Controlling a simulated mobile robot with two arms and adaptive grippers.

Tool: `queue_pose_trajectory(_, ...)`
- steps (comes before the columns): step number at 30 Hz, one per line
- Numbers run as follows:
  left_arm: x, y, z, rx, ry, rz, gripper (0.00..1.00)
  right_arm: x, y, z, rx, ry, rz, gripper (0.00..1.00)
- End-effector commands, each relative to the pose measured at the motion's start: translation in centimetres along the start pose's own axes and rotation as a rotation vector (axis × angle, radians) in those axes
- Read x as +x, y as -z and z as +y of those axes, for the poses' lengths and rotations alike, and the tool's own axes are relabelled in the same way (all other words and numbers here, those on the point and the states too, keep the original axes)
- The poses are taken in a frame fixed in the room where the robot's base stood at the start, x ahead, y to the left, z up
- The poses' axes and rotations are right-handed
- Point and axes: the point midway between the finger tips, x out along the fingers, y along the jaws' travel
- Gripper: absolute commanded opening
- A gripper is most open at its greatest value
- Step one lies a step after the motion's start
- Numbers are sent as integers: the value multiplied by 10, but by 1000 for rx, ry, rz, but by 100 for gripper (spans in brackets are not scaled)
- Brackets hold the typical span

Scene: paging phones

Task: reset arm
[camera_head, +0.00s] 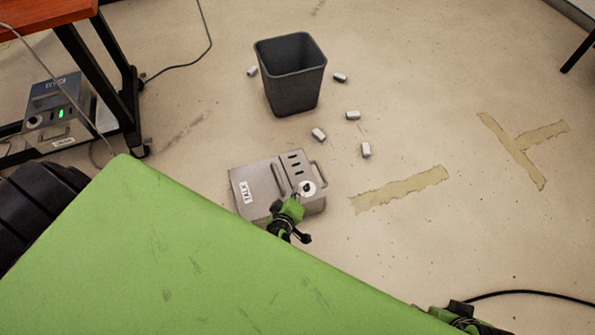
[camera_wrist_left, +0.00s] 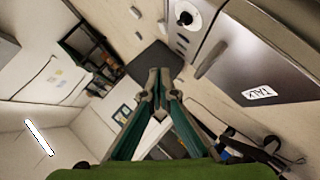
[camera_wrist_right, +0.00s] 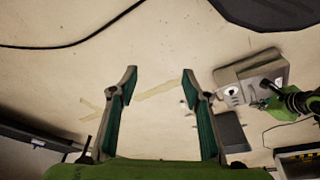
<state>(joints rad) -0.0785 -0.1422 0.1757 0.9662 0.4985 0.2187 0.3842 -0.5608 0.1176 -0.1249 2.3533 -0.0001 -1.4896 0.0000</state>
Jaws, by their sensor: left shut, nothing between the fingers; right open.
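A grey metal box with a TALK label (camera_head: 262,188) lies on the floor in front of me. It also shows at upper right in the left wrist view (camera_wrist_left: 265,55) and at right in the right wrist view (camera_wrist_right: 262,72). My left gripper (camera_head: 303,238) is at the box's near right side in the head view. In the left wrist view its fingertips (camera_wrist_left: 158,76) are together and empty, beside the box; I cannot tell whether they touch it. My right gripper (camera_wrist_right: 160,76) is open and empty over the floor; in the head view only part of its arm shows at the bottom right.
A dark bin (camera_head: 292,85) stands beyond the box, with several small white pieces (camera_head: 353,115) around it. A similar box with a green light (camera_head: 58,112) stands under the brown desk (camera_head: 45,12) at left. Tan tape (camera_head: 400,190) marks open floor at right. A black cable (camera_head: 530,293) lies near my right arm.

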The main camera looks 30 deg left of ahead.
Motion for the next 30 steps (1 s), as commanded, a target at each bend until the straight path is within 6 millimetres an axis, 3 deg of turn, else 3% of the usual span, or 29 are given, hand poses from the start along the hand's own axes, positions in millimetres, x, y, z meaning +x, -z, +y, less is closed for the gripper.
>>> queue_pose_trajectory(11, -2, 1, 4, 4, -1, -3, 0, 9, 0, -1, -1, 2, -3, 44)
queue_pose_trajectory(17, -10, 0, 19, 133, -27, -103, 0, 9, 0, -1, -1, 2, -3, 44)
queue_pose_trajectory(23, -52, -10, 41, 455, -46, -330, 0, 9, 0, -1, -1, 2, -3, 44)
queue_pose_trajectory(30, -135, -9, 45, 847, -1, -569, 0, 9, 0, -1, -1, 2, -3, 44)
